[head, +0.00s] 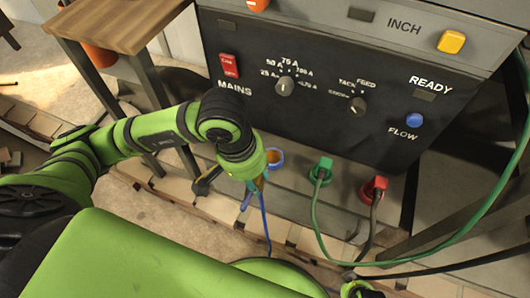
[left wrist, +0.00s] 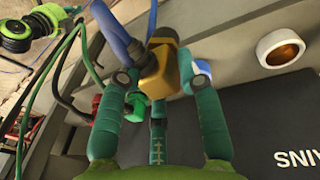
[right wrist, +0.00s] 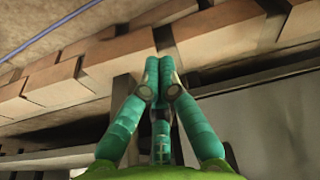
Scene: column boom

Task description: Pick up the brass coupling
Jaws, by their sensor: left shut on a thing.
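The brass coupling (left wrist: 160,75) is between the fingertips of my left gripper (left wrist: 158,85) in the left wrist view. The gripper is shut on it. A blue hose (left wrist: 115,35) runs up from the coupling. In the head view my left gripper (head: 256,188) is low in front of the panel, beside a blue-ringed port (head: 277,160), and mostly hides the coupling. The blue hose (head: 264,225) hangs below it. My right gripper (right wrist: 158,90) has its fingertips together with nothing between them in the right wrist view.
A green plug (head: 322,170) and a red plug (head: 373,189) with cables sit right of the blue port. A white-ringed port (left wrist: 281,47) shows in the left wrist view. The dark panel (head: 330,125) stands behind. Bricks (right wrist: 110,60) lie near my right gripper.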

